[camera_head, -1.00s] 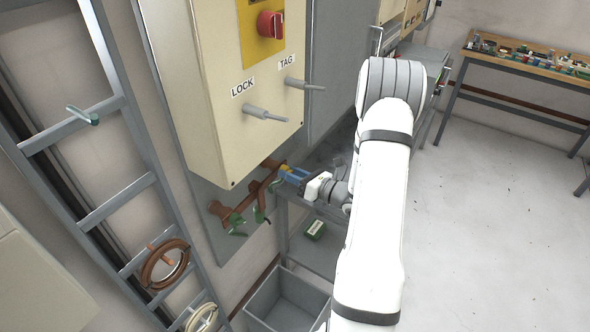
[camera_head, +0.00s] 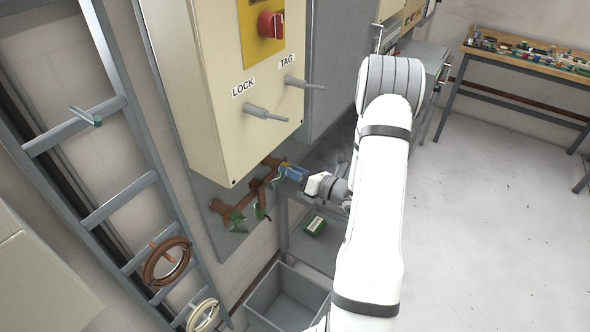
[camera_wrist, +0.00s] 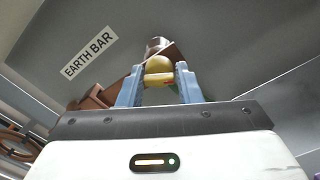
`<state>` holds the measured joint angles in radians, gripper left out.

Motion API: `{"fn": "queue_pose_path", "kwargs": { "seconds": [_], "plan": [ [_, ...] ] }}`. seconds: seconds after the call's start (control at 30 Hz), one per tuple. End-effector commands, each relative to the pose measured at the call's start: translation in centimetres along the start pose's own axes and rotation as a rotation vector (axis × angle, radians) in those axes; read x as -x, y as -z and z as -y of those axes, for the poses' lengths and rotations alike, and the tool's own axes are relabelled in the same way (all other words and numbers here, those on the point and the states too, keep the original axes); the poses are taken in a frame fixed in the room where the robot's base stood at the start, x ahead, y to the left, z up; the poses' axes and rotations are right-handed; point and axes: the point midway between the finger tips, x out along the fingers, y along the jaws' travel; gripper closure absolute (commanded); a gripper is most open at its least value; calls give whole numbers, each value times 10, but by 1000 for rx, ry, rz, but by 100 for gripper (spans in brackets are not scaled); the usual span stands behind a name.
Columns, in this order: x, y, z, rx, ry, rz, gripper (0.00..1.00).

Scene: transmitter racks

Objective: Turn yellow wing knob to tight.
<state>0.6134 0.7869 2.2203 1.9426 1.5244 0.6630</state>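The yellow wing knob (camera_wrist: 159,64) sits between the blue fingertips of my gripper (camera_wrist: 159,76) in the wrist view. Its wing spans the gap and appears to touch both fingers. It is mounted on a brown copper-coloured bar, beside a sign reading EARTH BAR (camera_wrist: 88,53). In the head view my gripper (camera_head: 291,172) is at the right end of that bar (camera_head: 236,207), below the cream cabinet.
The cream cabinet (camera_head: 210,95) hangs just above, with LOCK and TAG pegs sticking out. Green clamps (camera_head: 237,221) hang on the bar to the left. A ladder-like rack stands left.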

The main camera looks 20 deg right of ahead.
Motion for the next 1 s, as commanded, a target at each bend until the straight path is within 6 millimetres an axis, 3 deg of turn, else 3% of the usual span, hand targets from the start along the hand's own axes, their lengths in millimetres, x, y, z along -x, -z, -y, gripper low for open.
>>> {"fn": "queue_pose_path", "kwargs": {
  "seconds": [0.2, 0.47, 1.0],
  "plan": [
    [0, 1, 0, 0, -1, -2, 51],
    [2, 2, 0, -1, -1, -3, 51],
    [72, 1, 2, 0, 1, -1, 51]
  ]
}}
